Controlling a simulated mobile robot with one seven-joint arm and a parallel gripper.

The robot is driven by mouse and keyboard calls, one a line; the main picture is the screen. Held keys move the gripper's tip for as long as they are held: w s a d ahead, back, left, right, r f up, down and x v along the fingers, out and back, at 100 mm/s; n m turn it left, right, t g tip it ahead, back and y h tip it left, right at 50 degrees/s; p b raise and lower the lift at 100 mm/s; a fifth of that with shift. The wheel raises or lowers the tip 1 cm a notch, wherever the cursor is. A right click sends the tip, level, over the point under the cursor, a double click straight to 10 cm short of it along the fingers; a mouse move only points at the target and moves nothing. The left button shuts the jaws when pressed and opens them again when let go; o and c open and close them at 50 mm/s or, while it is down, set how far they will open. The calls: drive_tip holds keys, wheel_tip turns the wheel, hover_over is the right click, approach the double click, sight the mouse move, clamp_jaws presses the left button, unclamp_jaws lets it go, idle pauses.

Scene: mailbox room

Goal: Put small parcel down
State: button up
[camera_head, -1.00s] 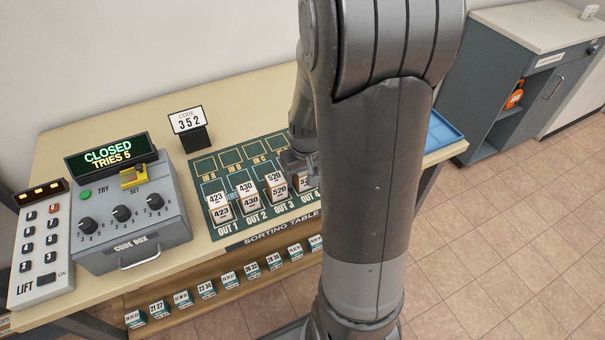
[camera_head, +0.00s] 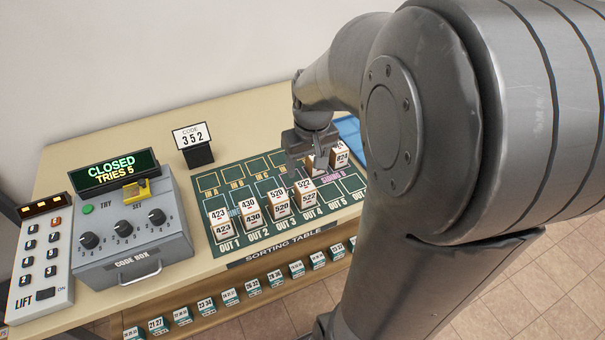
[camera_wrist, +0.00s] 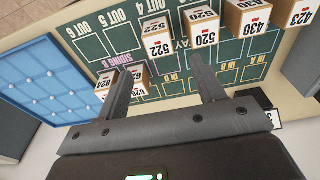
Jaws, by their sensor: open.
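Small white-and-brown parcels stand on the green sorting mat (camera_head: 240,185); which is the task's small parcel I cannot tell. Parcels 423 (camera_head: 220,222), 430 (camera_head: 251,212), 520 (camera_head: 280,204) and 522 (camera_head: 305,193) stand in a row at OUT 1 to OUT 4. Parcel 824 (camera_head: 340,158) and another (camera_head: 318,163) stand at SIDING B. My gripper (camera_head: 308,165) is open and empty above the mat, behind 522 and beside the siding parcels. In the wrist view my fingers (camera_wrist: 163,68) are apart; the left one partly covers a siding parcel (camera_wrist: 140,84).
The code box (camera_head: 130,225), lift panel (camera_head: 40,250) and code 352 sign (camera_head: 192,140) stand on the table's left part. A blue tray (camera_wrist: 45,80) lies beside the siding. Small labelled blocks (camera_head: 228,297) line the lower shelf. My arm hides the right side.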

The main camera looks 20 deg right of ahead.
drive_tip(key=s+a+r+t, duration=0.4)
drive_tip(key=s+a+r, duration=0.5)
drive_tip(key=s, duration=0.4)
drive_tip(key=shift+a+r, duration=0.2)
drive_tip(key=shift+r, duration=0.45)
